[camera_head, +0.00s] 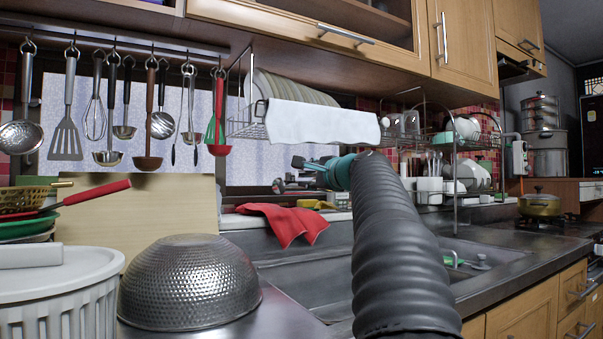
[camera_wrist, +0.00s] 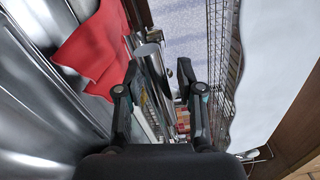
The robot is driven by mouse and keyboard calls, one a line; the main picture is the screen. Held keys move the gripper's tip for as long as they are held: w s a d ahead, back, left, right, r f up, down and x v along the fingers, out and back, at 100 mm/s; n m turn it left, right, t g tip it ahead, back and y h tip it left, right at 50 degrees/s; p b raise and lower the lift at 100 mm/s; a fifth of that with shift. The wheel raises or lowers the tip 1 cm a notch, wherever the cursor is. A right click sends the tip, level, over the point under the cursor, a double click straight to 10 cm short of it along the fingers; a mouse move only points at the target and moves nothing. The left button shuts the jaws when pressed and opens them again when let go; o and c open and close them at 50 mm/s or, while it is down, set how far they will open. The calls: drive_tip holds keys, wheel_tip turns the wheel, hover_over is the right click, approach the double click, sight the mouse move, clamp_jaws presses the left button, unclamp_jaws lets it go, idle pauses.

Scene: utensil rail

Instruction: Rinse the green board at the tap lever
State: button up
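My gripper (camera_wrist: 157,75) is open in the wrist view, its two black fingers apart with nothing clearly held between them. In the head view its end (camera_head: 312,166) is over the back of the sink, beyond my dark arm. A silver rod-like metal part (camera_wrist: 150,52), perhaps the tap or its lever, shows just beyond and between the fingers; I cannot tell whether they touch it. In the head view my arm and gripper hide most of the tap area. A small green thing (camera_head: 453,261) lies in the right sink basin, partly hidden; I cannot tell whether it is the green board.
A red cloth (camera_head: 286,222) hangs over the sink's back edge, left of the gripper. A wire rack (camera_head: 247,128) with plates and a white cloth (camera_head: 322,122) hangs above. A metal bowl (camera_head: 190,283) and white bin (camera_head: 62,290) stand at front left. Utensils hang from a rail.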

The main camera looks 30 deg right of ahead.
drive_tip(key=shift+w, duration=1.15)
clamp_jaws()
drive_tip(key=shift+r, duration=0.1)
